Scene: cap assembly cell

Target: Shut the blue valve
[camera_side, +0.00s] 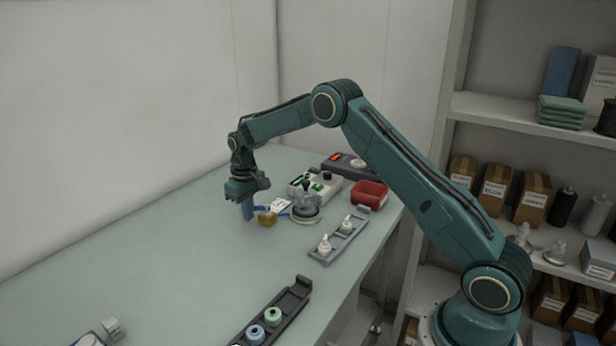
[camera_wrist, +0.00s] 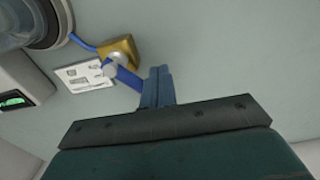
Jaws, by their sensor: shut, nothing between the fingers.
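The valve shows in the wrist view as a brass body (camera_wrist: 120,50) with a blue lever handle (camera_wrist: 126,78) and a blue tube leading left from it. In the side view the brass body (camera_side: 267,218) sits on the table beside the glass vessel, with the blue handle (camera_side: 259,208) toward my gripper. My gripper (camera_side: 249,212) is shut and empty, pointing down just left of the valve. In the wrist view its closed fingers (camera_wrist: 158,84) are at the handle's free end. I cannot tell whether they touch it.
A glass vessel on a round base (camera_side: 305,214) stands right of the valve. A white card (camera_wrist: 86,75) lies beside it. A control box (camera_side: 315,185), a red bin (camera_side: 369,194) and a grey rack (camera_side: 340,237) stand behind and right.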

